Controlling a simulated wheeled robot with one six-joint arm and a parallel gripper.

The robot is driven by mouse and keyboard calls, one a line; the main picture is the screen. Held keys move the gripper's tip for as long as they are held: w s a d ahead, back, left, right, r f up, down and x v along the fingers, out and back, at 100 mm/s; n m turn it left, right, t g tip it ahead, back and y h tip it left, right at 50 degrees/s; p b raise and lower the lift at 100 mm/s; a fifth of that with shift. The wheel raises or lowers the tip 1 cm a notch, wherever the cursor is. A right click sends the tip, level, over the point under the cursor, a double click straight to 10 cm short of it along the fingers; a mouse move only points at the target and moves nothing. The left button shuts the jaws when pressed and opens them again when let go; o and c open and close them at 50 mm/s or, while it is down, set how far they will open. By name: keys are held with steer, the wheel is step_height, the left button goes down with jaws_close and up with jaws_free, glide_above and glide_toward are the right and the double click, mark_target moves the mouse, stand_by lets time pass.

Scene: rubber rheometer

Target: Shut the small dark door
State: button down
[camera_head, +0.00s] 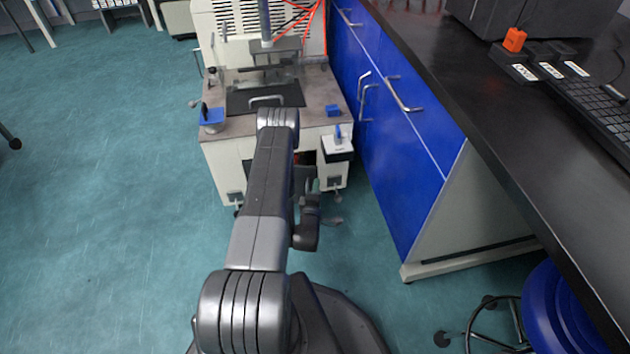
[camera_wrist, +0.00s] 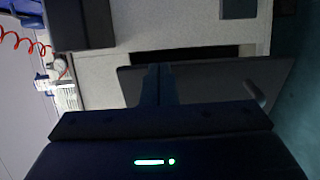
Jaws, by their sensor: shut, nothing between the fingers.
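The small dark door (camera_wrist: 228,84) is a flat dark panel on the pale front of the machine in the wrist view. It has a light bar handle (camera_wrist: 257,96) towards its right end. A dark opening (camera_wrist: 215,51) shows along its upper edge, so the door stands at least partly open. My gripper (camera_wrist: 159,70) is shut and empty, its fingers over the left half of the panel; I cannot tell whether they touch it.
The pale machine (camera_head: 228,160) stands ahead, with a dark plate (camera_head: 240,101) on its upper level. Blue cabinets (camera_head: 405,150) and a black counter (camera_head: 510,150) stand close on the right. A blue stool (camera_head: 565,310) is at lower right. The green floor (camera_head: 100,200) on the left is clear.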

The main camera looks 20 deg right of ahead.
steer(key=shift+w+d, duration=0.1)
steer(key=shift+w, duration=0.05)
stand_by(0.3)
steer(key=w+d+b, duration=0.1)
steer(key=w+d+n+y+b, duration=0.1)
steer(key=w, duration=0.1)
steer(key=w+d+t+y+b, duration=0.1)
steer(key=w, duration=0.1)
steer(key=shift+w+d, duration=0.2)
